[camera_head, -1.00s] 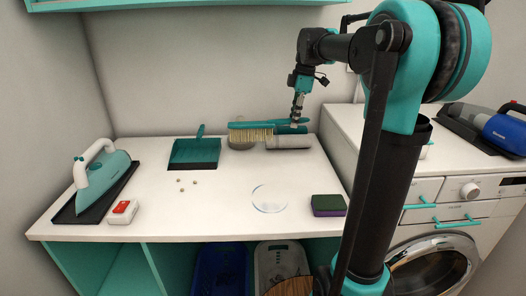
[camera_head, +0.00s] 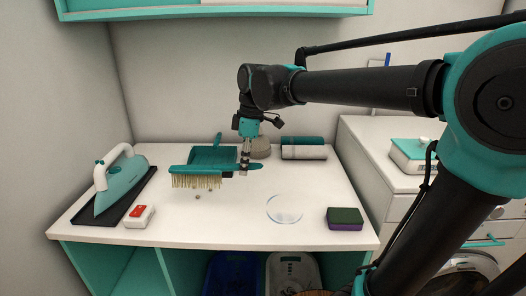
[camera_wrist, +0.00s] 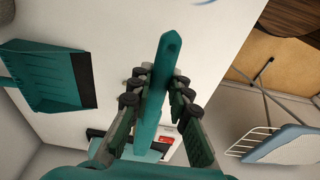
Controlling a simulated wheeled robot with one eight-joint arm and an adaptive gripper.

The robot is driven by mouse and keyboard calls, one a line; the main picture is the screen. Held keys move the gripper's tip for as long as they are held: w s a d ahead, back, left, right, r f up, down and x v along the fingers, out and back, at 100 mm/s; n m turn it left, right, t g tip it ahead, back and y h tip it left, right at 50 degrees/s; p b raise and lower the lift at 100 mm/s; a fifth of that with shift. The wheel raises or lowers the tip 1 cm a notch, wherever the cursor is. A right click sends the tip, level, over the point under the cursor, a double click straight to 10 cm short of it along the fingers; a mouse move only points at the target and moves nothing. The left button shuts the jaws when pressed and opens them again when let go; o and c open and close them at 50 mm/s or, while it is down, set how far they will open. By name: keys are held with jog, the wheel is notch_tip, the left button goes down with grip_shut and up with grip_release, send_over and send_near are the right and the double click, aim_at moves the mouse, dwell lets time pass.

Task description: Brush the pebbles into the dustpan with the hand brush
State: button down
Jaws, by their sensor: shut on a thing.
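My gripper (camera_head: 244,170) is shut on the teal handle of the hand brush (camera_head: 196,170). The brush is level, with its pale bristles down and its head to the left. It appears held above the counter, in front of the dustpan. In the wrist view, the handle (camera_wrist: 155,95) runs between the fingers. The teal dustpan (camera_head: 215,154) lies at the back of the counter, partly hidden by the brush; it also shows in the wrist view (camera_wrist: 45,75). Small pebbles (camera_head: 197,196) lie just in front of the bristles; others may be hidden.
An iron (camera_head: 122,184) on a dark tray and a red-and-white box (camera_head: 139,216) stand left. A clear round dish (camera_head: 285,209) and a green-purple sponge (camera_head: 345,219) lie right. Rolled towels (camera_head: 303,150) lie at the back. The counter between pebbles and dish is clear.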

jog(key=shift+s+a+f, duration=0.25)
jog(key=shift+s+f, duration=0.1)
jog(key=shift+f, duration=0.95)
jog(key=shift+s+a+f, duration=0.2)
jog(key=shift+s+f, duration=0.15)
jog(key=shift+f, duration=0.95)
jog(key=shift+s+a+f, duration=0.25)
jog(key=shift+s+f, duration=0.1)
jog(key=shift+f, duration=0.95)
jog(key=shift+w, duration=6.9)
jog(key=shift+w+d+r, duration=0.1)
jog(key=shift+w, duration=1.25)
jog(key=shift+w+r, duration=0.1)
jog(key=shift+w, duration=1.25)
jog(key=shift+w+r, duration=0.15)
jog(key=shift+w, duration=0.05)
jog(key=s+r, duration=0.6)
jog(key=r, duration=0.1)
jog(key=shift+r, duration=0.25)
jog(key=shift+s, duration=0.1)
